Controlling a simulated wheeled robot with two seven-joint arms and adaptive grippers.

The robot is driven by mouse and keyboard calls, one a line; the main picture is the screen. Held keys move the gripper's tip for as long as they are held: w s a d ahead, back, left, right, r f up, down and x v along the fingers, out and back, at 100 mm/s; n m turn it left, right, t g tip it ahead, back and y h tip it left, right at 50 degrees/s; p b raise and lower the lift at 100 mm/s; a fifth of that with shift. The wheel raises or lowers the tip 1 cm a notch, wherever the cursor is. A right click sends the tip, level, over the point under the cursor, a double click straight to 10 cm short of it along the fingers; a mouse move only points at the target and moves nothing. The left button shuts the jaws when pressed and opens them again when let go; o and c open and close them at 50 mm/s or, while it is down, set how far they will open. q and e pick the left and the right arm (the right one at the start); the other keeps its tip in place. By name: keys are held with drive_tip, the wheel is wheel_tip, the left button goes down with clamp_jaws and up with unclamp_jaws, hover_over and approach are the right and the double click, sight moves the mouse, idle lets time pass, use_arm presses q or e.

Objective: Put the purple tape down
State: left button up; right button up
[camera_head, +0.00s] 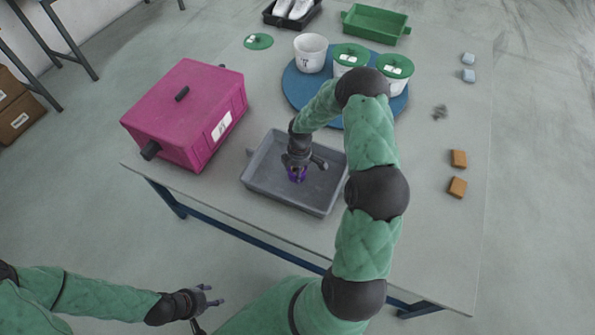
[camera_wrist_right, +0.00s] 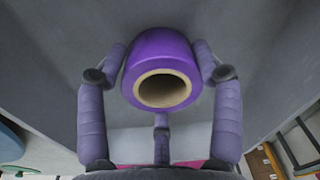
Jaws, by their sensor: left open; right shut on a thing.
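The purple tape (camera_head: 297,175) is a roll with a pale cardboard core, in my right gripper. In the right wrist view the tape (camera_wrist_right: 160,58) sits between the fingers of my right gripper (camera_wrist_right: 160,75), which press on its two sides. In the head view this gripper (camera_head: 300,167) points down over the inside of the grey tray (camera_head: 260,185). I cannot tell whether the tape touches the tray floor. My left gripper (camera_head: 208,297) is open and empty, low at the left, off the table's front edge.
A magenta box (camera_head: 180,100) with black handles stands left of the tray. Behind are a blue round mat (camera_head: 295,90), a white pot (camera_head: 310,50) and green-lidded pots (camera_head: 350,55). Orange blocks (camera_head: 458,158) lie at the right. The table (camera_head: 430,230) is bare at front right.

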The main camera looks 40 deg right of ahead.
drive_tip(key=shift+f, duration=0.1)
drive_tip(key=o, duration=1.2)
drive_tip(key=shift+d+r+p, duration=0.15)
drive_tip(key=shift+r+p, duration=1.05)
drive_tip(key=shift+r, duration=1.9)
drive_tip(key=shift+d+r+p, duration=0.15)
drive_tip(key=shift+r+p, duration=1.05)
drive_tip(key=shift+r, duration=1.85)
